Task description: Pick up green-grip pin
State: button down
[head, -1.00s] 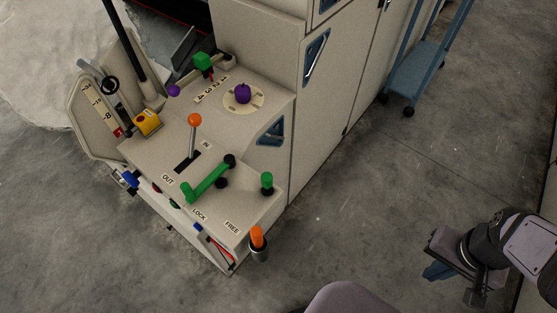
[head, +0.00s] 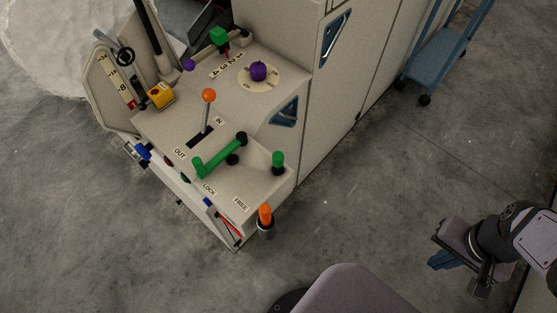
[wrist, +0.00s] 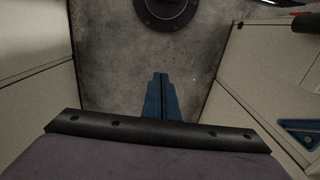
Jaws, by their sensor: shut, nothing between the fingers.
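A small upright green grip (head: 278,158) on a dark collar stands at the panel's right corner, near the FREE label; it looks like the green-grip pin. A longer green handle (head: 218,158) with dark ends lies across the panel beside it. My gripper (head: 438,263) is far to the right, over the floor and apart from the panel. In the wrist view its blue fingers (wrist: 160,100) are together and empty, with bare floor beyond. I cannot make out the green grip in the wrist view.
The pale control panel (head: 255,205) carries an orange-knobbed lever (head: 208,97), a purple knob (head: 258,71) and a yellow box (head: 160,95). An orange grip (head: 265,215) sits in a dark holder at its front corner. A blue cart (head: 435,70) stands behind. Floor between is clear.

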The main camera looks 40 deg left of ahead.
jog(key=c, duration=1.4)
grip_release()
